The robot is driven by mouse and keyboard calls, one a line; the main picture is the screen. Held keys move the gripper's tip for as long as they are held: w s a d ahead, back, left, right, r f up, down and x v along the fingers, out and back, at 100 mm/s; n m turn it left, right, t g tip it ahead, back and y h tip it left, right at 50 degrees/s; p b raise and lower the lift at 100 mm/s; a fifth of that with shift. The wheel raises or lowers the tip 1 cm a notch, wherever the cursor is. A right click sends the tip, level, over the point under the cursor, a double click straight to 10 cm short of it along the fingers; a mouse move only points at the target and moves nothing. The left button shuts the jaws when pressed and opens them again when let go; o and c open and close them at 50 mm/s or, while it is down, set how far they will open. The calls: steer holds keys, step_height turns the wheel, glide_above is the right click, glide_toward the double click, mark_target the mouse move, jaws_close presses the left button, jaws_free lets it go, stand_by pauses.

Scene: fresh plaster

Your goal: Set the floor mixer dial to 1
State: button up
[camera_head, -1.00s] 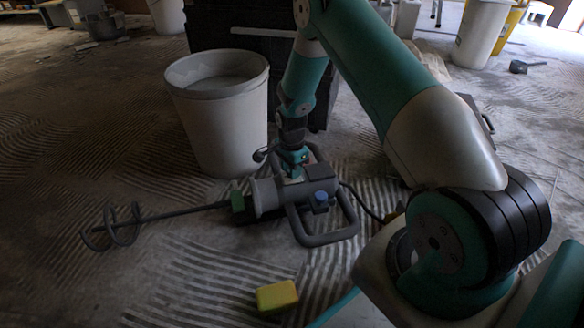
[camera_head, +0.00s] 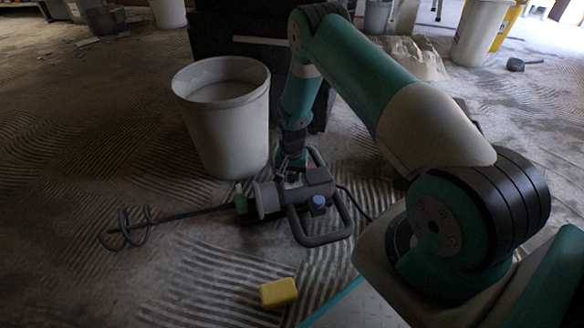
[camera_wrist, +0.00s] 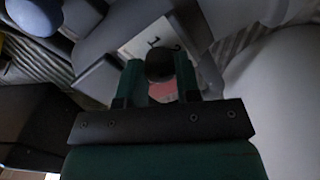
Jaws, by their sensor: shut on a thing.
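The floor mixer (camera_head: 318,190) lies on its side on the floor, a grey body with a looped handle, a blue knob (camera_head: 318,201) and a long spiral paddle (camera_head: 150,226) pointing left. My gripper (camera_head: 291,164) is down at the top of its body. In the wrist view my gripper (camera_wrist: 160,72) is shut on a dark round dial (camera_wrist: 160,66), with one teal finger on each side. A pale plate (camera_wrist: 150,38) with dark marks lies behind the dial, and a reddish patch (camera_wrist: 162,90) shows below it. The dial's setting cannot be read.
A large pale bucket (camera_head: 225,130) stands just behind the mixer. A yellow sponge (camera_head: 278,293) lies on the floor in front. A dark block (camera_head: 240,35) stands behind the bucket. The mixer's cable (camera_head: 356,203) runs to the right. Ridged floor at the left is clear.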

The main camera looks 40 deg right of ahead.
mark_target(291, 175)
steer(key=n+p, duration=0.1)
steer(key=n, duration=0.1)
steer(key=n+p, duration=0.1)
steer(key=shift+w+r+n, duration=0.15)
steer(key=shift+r+n, duration=0.05)
steer(key=shift+n, duration=0.2)
steer(key=n+p, duration=0.1)
steer(key=n, duration=0.2)
steer(key=shift+n, duration=0.3)
steer(key=n+p, duration=0.1)
steer(key=n, duration=0.3)
steer(key=shift+p, duration=0.4)
steer(key=shift+w+f+n+p, duration=0.1)
steer(key=shift+n+p, duration=0.25)
steer(key=shift+n, duration=1.55)
steer(key=o, duration=0.9)
steer(key=shift+o, duration=0.2)
step_height(291, 175, up, 17)
steer(key=p, duration=0.7)
steer(key=shift+r, duration=0.2)
